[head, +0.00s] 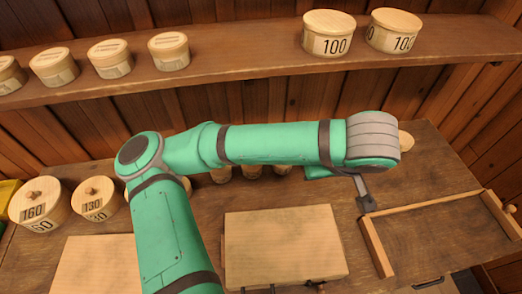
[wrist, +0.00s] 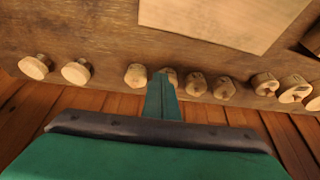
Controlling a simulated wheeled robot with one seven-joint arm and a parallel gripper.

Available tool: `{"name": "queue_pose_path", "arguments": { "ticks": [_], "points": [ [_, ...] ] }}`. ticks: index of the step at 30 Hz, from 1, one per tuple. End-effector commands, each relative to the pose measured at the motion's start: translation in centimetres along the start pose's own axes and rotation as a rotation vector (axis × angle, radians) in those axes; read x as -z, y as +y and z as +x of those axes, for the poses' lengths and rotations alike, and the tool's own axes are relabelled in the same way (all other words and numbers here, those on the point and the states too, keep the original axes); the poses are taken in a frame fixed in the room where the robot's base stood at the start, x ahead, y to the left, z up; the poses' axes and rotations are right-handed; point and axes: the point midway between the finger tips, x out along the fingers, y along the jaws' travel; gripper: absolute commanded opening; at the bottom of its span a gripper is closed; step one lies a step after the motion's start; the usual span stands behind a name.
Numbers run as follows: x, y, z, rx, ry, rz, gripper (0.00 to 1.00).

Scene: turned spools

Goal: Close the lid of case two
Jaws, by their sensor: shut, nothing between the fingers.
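My gripper (wrist: 163,82) is shut and empty in the wrist view, a narrow green wedge pointing towards a row of small spools. In the head view its green end (head: 318,172) shows partly below my forearm, above the back of the bench. A flat pale wooden panel (head: 283,245) lies at the front middle of the bench, with dark fittings along its near edge; part of it shows in the wrist view (wrist: 225,18). Another pale panel (head: 95,262) is at front left, partly behind my arm. No case number is readable, so I cannot tell which is case two.
A low wooden frame (head: 378,248) encloses bare bench at right. Lidded tubs marked 160 (head: 35,212) and 130 (head: 97,202) stand at left. A shelf (head: 250,62) with several tubs crosses the back above. Small spools (wrist: 195,85) line the bench's rear.

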Motion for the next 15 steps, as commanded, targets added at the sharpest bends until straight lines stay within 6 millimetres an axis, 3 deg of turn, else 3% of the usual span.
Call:
{"name": "queue_pose_path", "arguments": {
  "ticks": [15],
  "points": [
    [1.4, 0.0, -3.3, 0.001, 0.001, 0.000, 0.00]
  ]
}}
